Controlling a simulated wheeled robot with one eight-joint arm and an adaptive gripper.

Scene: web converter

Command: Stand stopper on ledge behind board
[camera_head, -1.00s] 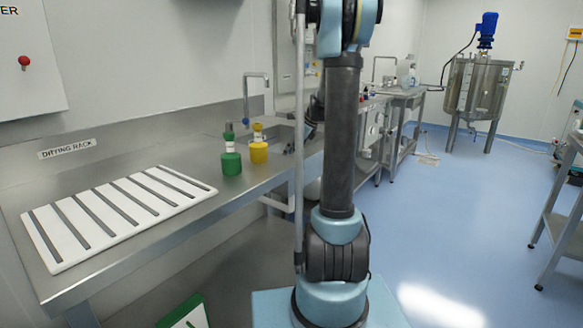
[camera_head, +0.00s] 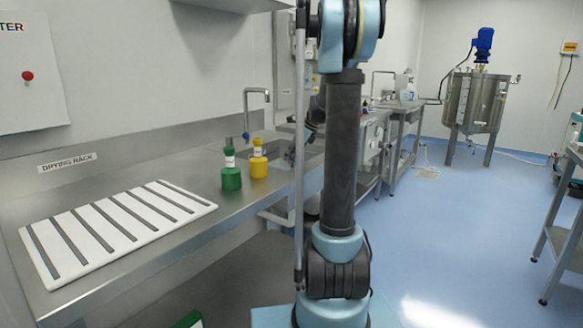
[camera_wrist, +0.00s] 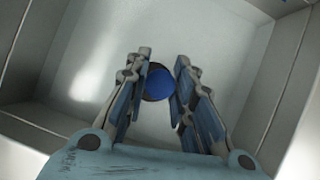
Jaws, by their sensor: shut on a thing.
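In the wrist view, a round blue stopper (camera_wrist: 159,83) with a dark edge sits between the fingertips of my gripper (camera_wrist: 160,82). The fingers are shut on it, over a pale steel sink basin. In the head view my gripper is mostly hidden behind my arm, near the sink, and I cannot make out the stopper there. The white board (camera_head: 198,197) with grey strips lies flat on the steel counter at the left.
A green bottle-like item (camera_head: 231,178) and a yellow one (camera_head: 259,166) stand on the counter between the board and the sink. A tap (camera_head: 246,112) rises behind them. The counter's front edge (camera_head: 150,262) is clear.

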